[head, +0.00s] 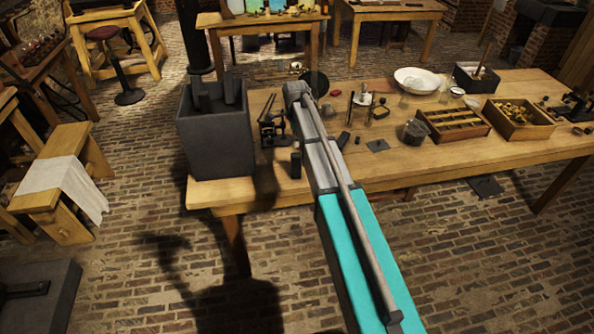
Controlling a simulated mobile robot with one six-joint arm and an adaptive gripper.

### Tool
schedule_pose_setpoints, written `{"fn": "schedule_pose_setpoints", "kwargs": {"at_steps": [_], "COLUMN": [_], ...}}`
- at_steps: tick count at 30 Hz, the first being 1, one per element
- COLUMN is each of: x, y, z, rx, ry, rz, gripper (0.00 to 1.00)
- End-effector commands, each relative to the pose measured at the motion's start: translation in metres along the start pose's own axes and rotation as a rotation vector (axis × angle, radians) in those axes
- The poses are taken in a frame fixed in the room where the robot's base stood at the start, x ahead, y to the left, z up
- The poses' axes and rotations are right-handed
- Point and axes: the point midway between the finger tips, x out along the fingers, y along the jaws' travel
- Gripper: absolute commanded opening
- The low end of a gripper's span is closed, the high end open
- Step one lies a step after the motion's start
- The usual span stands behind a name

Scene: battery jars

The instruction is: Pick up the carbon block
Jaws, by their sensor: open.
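Two small dark blocks could be the carbon block, and I cannot tell which it is. One dark block (296,165) stands upright near the table's front edge, just left of my arm. Another dark block (343,140) lies tilted on the wooden table (240,190), just right of my arm. A large dark grey square jar (215,145) stands at the table's left end, with dark upright pieces (229,90) rising from its top. My arm reaches from the lower right over the table. I cannot make out my gripper's fingers at its far end.
A dark instrument (271,128) stands between the square jar and my arm. To the right are a dark flat plate (377,145), a round jar (416,132), a slotted wooden tray (455,124), a wooden box (520,120) and a white bowl (417,80). Brick floor lies open in front.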

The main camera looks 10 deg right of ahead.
Motion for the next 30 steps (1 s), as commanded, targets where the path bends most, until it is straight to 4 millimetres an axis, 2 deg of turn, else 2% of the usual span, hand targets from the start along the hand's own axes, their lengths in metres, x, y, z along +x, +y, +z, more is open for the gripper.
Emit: {"fn": "schedule_pose_setpoints", "kwargs": {"at_steps": [1,15,30], "x": [0.008,0.041,0.044], "y": [0.000,0.000,0.000], "z": [0.000,-0.001,-0.001], "rx": [0.000,0.001,0.001], "ry": [0.000,0.000,0.000], "rz": [0.000,0.000,0.000], "gripper": [0.86,0.86,0.86]}}
